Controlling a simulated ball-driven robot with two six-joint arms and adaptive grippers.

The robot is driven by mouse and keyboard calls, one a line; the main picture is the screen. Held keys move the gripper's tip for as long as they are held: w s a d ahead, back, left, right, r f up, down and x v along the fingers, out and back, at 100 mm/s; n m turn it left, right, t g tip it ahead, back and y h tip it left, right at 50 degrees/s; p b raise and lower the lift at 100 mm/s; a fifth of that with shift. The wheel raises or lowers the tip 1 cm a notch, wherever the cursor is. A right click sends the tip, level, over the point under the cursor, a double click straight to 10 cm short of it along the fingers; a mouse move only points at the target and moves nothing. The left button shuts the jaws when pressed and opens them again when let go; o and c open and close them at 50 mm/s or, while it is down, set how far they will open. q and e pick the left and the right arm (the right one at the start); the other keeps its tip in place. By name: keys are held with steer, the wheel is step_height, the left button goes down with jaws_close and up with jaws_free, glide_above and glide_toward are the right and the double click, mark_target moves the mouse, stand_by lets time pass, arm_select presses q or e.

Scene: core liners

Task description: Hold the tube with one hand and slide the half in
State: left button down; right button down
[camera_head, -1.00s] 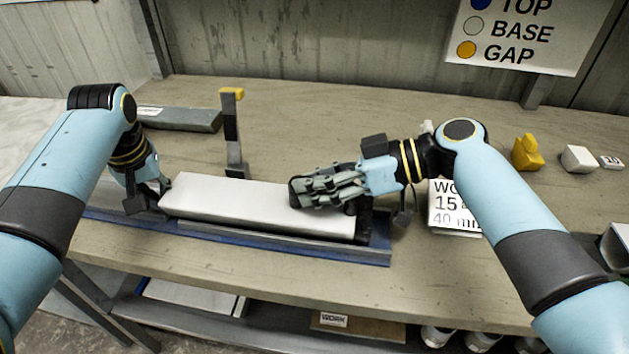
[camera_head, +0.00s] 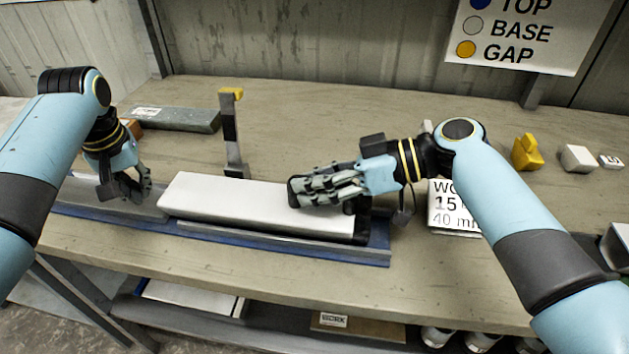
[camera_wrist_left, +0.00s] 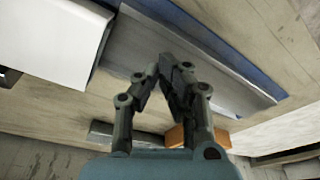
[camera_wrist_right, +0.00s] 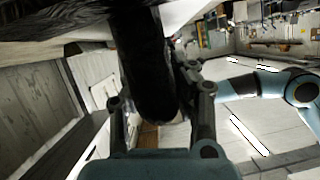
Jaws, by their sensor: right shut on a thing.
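The long white tube (camera_head: 250,202) lies along a blue-based rail (camera_head: 340,253) at the bench's front; it also shows in the left wrist view (camera_wrist_left: 58,38). A grey half (camera_head: 80,193) lies in line to its left and also shows in the left wrist view (camera_wrist_left: 205,70). I cannot tell whether its end is inside the tube. My right gripper (camera_head: 305,191) is shut at the tube's right end; a black rounded part (camera_wrist_right: 150,90) shows between its fingers. My left gripper (camera_head: 127,192) is over the half, fingertips close together; contact is unclear.
Behind the tube stands a post with a yellow top (camera_head: 232,130). A grey bar (camera_head: 178,118) and an orange block (camera_wrist_left: 178,137) lie at the back left. A sign card (camera_head: 455,208) is right of the tube. Yellow (camera_head: 527,152) and white (camera_head: 577,158) blocks sit further right.

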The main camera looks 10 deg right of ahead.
arm_select(q)
step_height(320, 180, up, 7)
steer(key=shift+f, duration=0.15)
stand_by(0.4)
steer(key=shift+w+a+f+t+y, duration=0.2)
steer(key=shift+f+t, duration=0.35)
steer(key=shift+f, duration=0.5)
steer(key=shift+w+a+f+t+y, duration=0.15)
steer(key=shift+a+f+t, duration=0.35)
steer(key=shift+f, duration=0.6)
steer(key=shift+w+a+f+t+y, duration=0.1)
steer(key=shift+w+f+t, duration=0.15)
steer(key=shift+f+t, duration=0.6)
steer(key=shift+f, duration=0.2)
steer(key=shift+f, duration=0.1)
